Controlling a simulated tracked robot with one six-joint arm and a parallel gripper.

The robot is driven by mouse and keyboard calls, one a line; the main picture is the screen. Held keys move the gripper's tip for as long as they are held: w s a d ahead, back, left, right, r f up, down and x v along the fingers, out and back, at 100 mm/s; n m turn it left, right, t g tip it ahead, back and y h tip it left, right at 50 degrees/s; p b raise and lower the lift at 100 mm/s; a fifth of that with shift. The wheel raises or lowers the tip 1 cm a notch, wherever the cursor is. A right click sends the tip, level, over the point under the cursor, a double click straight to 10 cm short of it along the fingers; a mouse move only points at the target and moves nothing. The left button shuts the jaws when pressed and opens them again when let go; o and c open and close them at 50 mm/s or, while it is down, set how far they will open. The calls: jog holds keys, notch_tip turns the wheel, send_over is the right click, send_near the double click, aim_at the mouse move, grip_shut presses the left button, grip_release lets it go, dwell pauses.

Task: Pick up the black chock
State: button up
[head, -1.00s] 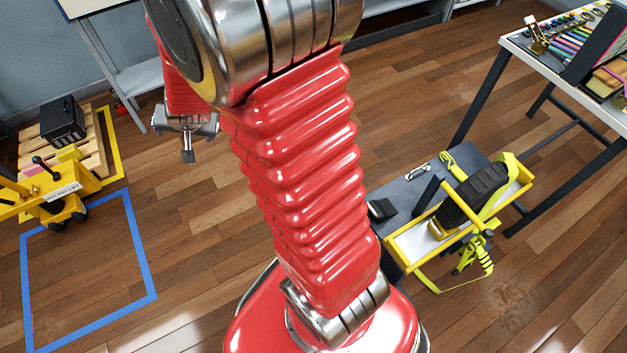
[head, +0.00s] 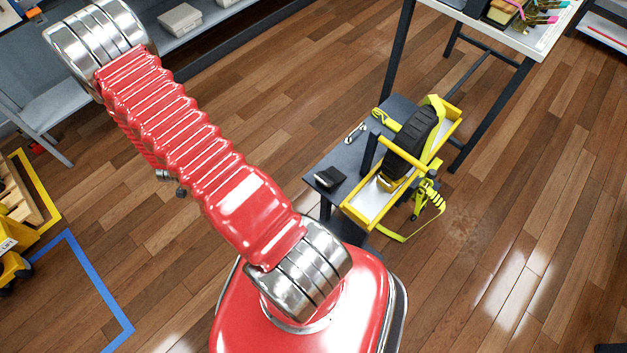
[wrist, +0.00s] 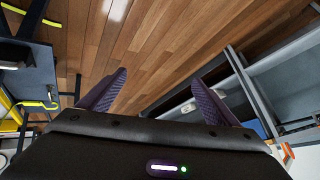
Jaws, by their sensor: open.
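The black chock (head: 329,177) is a small dark wedge lying on the near left end of the low grey bench (head: 318,160) in the head view. In the wrist view a dark block that looks like the chock (wrist: 14,53) lies at the left edge on the bench top. My gripper (wrist: 159,80) is open and empty, its two purple ribbed fingers spread over bare floor. It is well apart from the chock.
A yellow tray (head: 358,212) with a black wheel (head: 412,135) and yellow straps is at the bench's right side. A small metal wrench (head: 356,133) lies on the bench behind the chock. A white-topped table (head: 470,14) stands behind. Open floor lies between my arm and the bench.

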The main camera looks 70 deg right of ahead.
jog(key=s+d+f+m+g+h, duration=0.2)
jog(key=s+d+f, duration=0.2)
jog(key=s+f, duration=0.3)
jog(key=m+g+h, duration=0.2)
jog(key=g+h, duration=0.1)
jog(key=g, duration=0.4)
send_near(327, 179)
jog(key=w+a, duration=0.1)
jog(key=a, duration=0.1)
jog(key=shift+w+a+f, duration=0.15)
jog(key=shift+a+f, duration=0.05)
jog(key=shift+f, duration=0.2)
jog(key=shift+d, duration=0.1)
jog(key=shift+x, duration=4.2)
jog(key=shift+d, duration=0.1)
jog(key=shift+w+x, duration=0.2)
jog(key=shift+x, duration=2.3)
jog(key=shift+d, duration=0.1)
